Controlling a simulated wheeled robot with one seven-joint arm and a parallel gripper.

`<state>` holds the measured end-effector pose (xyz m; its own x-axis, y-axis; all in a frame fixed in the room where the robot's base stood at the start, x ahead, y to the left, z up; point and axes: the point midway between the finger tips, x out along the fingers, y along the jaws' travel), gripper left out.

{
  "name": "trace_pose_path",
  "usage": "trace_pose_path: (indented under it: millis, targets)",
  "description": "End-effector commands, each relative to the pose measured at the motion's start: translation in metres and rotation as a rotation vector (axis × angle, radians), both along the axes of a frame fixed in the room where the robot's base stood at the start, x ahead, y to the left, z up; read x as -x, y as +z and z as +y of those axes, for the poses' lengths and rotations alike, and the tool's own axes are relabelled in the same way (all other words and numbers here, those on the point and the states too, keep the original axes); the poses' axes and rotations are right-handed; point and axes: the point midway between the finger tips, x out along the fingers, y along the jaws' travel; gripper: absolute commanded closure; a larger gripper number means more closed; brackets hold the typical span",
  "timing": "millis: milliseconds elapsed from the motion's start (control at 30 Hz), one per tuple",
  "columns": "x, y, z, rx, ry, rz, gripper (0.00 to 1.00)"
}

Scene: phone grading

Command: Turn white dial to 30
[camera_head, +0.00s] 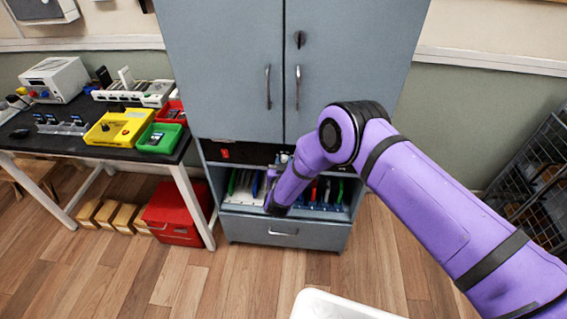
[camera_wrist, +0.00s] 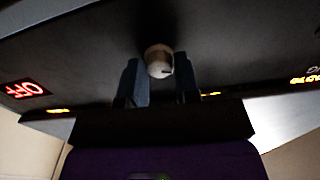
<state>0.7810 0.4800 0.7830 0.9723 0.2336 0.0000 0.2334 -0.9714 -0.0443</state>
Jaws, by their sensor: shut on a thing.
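The white dial (camera_wrist: 159,62) is on a dark panel in the wrist view, with a dark mark on its face. My gripper (camera_wrist: 160,80) has its two fingers on either side of the dial and is shut on it. In the head view my purple arm reaches into the open bay of the grey cabinet (camera_head: 230,70). The dial and the fingertips are hidden there behind my arm. The numbers around the dial are too dark to read.
Coloured upright items (camera_head: 325,192) stand on the shelf below. A drawer (camera_head: 283,232) is under it. A table (camera_head: 60,142) with trays stands at the left.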

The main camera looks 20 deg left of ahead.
Motion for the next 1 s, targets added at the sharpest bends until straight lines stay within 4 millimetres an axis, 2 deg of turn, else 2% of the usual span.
trace_pose_path:
  millis: [267, 1000]
  targets:
    - [0.0000, -0.0006, -0.0011, -0.168, -0.001, 0.040, 0.94]
    - [-0.0007, -0.0021, -0.0031, -0.849, -0.002, 0.205, 0.94]
